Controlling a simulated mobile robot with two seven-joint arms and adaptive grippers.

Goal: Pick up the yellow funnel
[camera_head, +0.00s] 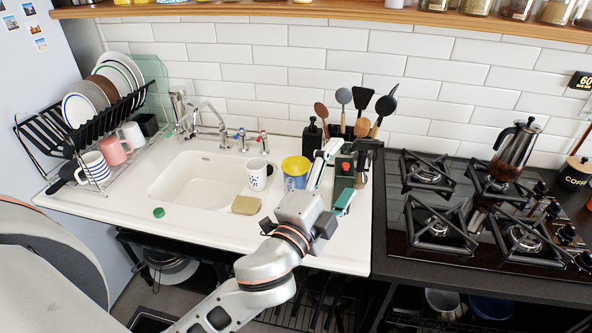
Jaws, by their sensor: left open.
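A round yellow piece (295,165), which looks like the funnel, sits on top of a blue cup-like container on the white counter, right of the sink. I cannot tell how deep it sits. My left gripper (337,175) is just right of it, with its fingers spread open and pointing toward the back wall. A dark green box with a red spot (344,165) shows between or just behind the fingers. I cannot tell whether they touch it. My right gripper is not in view.
A white patterned mug (257,175) stands left of the yellow piece, with a tan sponge (246,205) in front. A utensil holder with several spoons and spatulas and a black soap bottle (312,139) stand behind. The gas hob (455,215) lies to the right.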

